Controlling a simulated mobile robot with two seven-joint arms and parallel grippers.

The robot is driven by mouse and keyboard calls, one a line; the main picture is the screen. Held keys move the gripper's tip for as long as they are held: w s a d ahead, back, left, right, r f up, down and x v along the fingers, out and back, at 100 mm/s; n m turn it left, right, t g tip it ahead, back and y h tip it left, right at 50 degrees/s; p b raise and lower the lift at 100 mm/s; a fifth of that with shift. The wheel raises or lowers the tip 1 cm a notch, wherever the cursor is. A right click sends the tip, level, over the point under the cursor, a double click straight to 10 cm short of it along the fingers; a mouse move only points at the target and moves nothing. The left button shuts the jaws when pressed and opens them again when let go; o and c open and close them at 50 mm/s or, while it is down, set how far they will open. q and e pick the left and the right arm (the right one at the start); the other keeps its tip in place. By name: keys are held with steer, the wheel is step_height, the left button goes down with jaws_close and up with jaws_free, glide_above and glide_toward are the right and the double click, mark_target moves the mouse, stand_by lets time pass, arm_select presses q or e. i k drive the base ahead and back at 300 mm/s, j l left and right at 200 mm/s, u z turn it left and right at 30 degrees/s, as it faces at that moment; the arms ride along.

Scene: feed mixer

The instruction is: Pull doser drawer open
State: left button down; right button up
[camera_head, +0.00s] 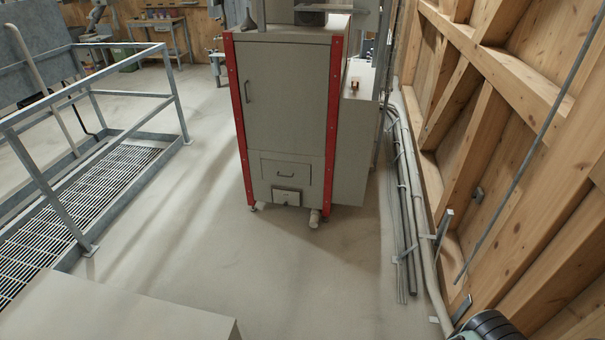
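A tall grey cabinet with red corner posts (284,100) stands ahead, a little left of the picture's middle. I cannot tell for sure that this is the doser drawer. Neither gripper shows.
A railing (88,180) and floor grating (70,210) lie at left. A grey flat-topped block (115,310) is at the near left. Pipes (408,200) run along the timber wall (500,120) at right. The floor (270,265) before the cabinet is clear.

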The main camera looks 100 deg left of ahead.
mark_target(299, 173)
steer(key=u, duration=3.3)
steer(key=i+z, duration=0.2)
steer(key=i, duration=0.7)
steer(key=i+u, duration=0.15)
steer(key=i, duration=0.35)
steer(key=i+l+u, duration=0.2)
steer(key=i, duration=0.3)
steer(key=i+u, duration=0.15)
steer(key=i, duration=0.35)
steer(key=i+u, duration=0.5)
steer(key=i+l+u, duration=0.15)
steer(key=i+u, duration=0.3)
steer(key=i, duration=0.3)
